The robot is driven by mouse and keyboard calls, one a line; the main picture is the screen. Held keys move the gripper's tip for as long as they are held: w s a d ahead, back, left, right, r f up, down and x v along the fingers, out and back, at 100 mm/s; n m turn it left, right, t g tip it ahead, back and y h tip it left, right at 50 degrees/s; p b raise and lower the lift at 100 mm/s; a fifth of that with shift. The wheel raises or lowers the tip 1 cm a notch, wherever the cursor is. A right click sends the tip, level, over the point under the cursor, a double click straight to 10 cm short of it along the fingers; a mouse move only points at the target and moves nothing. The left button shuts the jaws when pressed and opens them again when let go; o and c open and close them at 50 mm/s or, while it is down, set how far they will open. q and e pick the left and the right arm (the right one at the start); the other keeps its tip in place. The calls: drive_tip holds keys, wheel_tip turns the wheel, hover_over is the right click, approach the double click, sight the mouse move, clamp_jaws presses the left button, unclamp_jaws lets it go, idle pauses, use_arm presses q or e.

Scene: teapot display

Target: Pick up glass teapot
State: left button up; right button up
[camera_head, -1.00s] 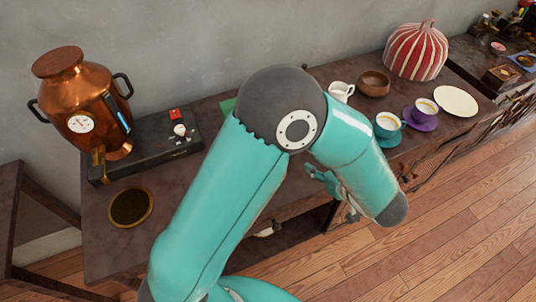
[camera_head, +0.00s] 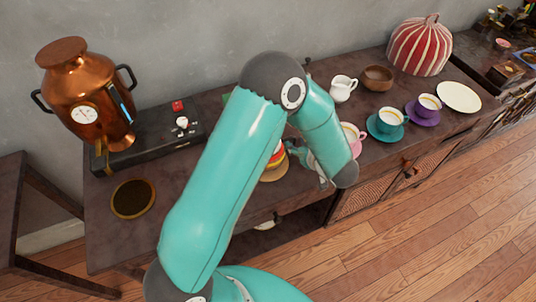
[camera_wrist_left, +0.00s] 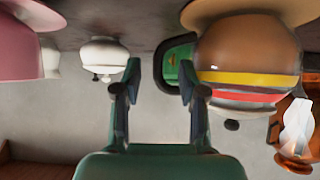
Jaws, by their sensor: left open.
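My left gripper (camera_head: 312,162) reaches over the table, partly hidden by my own arm. In the left wrist view, which is upside down, its jaws (camera_wrist_left: 160,75) are open and empty. A round brown pot with yellow and red bands (camera_wrist_left: 248,65) is close beside the jaws on the right; I cannot tell whether it touches. In the head view this banded pot (camera_head: 277,156) shows only partly beside my arm. A small white pot (camera_wrist_left: 103,53) is farther off, left of the jaws. I cannot tell for sure which is the glass teapot. My right gripper is not in view.
A pink cup (camera_head: 351,134), a teal cup (camera_head: 388,117) and a purple cup (camera_head: 427,104) stand right of the gripper. Behind are a white jug (camera_head: 342,88) and a wooden bowl (camera_head: 378,77). A copper urn (camera_head: 85,98) stands left. A wall closes the back.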

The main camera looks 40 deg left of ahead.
use_arm(q)
drive_tip(key=shift+x, duration=1.45)
clamp_jaws()
